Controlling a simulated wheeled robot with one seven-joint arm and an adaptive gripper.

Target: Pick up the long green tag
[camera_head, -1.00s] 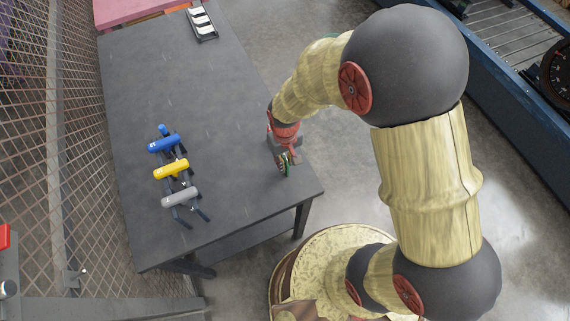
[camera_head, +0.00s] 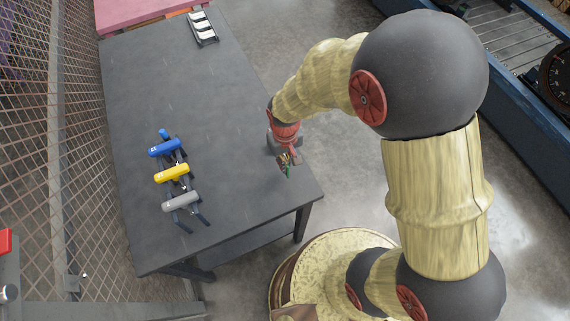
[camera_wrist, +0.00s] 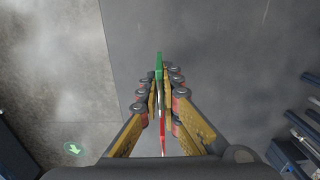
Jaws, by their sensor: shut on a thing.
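The long green tag (camera_wrist: 159,66) is thin and seen nearly edge-on in the wrist view, green at its far end with white and red nearer the palm. My gripper (camera_wrist: 160,88) is shut on it, with the fingers on both sides of the tag. In the head view my gripper (camera_head: 284,160) is over the right edge of the dark table, and a bit of green shows at its tip. The fingers hide the tag's middle. I cannot tell the exact height above the table.
The dark table (camera_head: 235,190) is mostly bare. A rack with blue (camera_head: 165,147), yellow (camera_head: 172,173) and grey (camera_head: 181,201) handled tools lies at its left. A black tray (camera_head: 203,30) with white items sits at the far end. A mesh fence (camera_head: 75,140) borders the left.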

